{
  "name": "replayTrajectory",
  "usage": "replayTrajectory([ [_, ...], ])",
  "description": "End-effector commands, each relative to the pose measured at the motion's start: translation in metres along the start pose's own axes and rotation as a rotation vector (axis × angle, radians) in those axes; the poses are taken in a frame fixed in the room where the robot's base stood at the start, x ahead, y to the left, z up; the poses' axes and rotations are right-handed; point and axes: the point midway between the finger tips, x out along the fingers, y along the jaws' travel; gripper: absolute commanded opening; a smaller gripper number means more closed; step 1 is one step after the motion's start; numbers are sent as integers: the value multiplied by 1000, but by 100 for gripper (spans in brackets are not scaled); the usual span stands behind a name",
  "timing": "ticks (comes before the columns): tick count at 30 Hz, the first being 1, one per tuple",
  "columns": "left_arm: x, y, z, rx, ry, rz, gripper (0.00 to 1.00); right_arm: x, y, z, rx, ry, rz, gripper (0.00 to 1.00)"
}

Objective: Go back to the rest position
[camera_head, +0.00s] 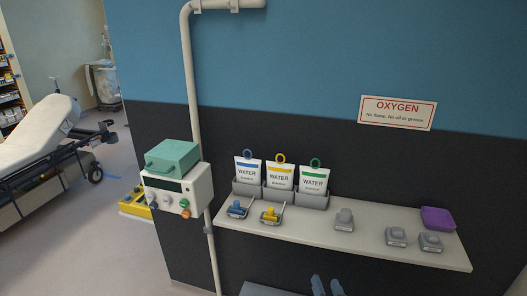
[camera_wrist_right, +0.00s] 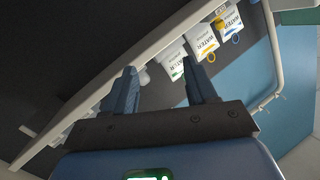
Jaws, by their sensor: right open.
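My right gripper (camera_head: 327,286) shows at the bottom edge of the head view as two blue fingertips. It is in front of and below the pale shelf (camera_head: 300,226). In the right wrist view its two fingers (camera_wrist_right: 162,88) stand apart with nothing between them. The shelf's underside and front edge run diagonally past the fingers there. My left gripper is in neither view.
Three WATER pouches (camera_head: 280,175) stand in grey holders on the shelf, also visible in the wrist view (camera_wrist_right: 203,40). Blue and yellow fittings (camera_head: 270,214), grey fittings (camera_head: 344,218) and a purple tray (camera_head: 438,217) share it. A white device (camera_head: 178,190) stands left; a stretcher (camera_head: 40,135) is beyond.

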Motion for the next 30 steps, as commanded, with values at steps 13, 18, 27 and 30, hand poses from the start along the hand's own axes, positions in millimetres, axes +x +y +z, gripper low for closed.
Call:
replayTrajectory([
  [13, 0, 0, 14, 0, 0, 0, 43, -196, 4, -26, -425, 277, -7, 56],
  [18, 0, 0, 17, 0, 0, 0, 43, -242, 12, -13, -422, 206, 25, 56],
  [27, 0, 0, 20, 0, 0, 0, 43, -277, 24, 13, -417, 100, 63, 56],
  [30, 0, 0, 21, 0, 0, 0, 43, -278, 25, 14, -416, 97, 66, 56],
])
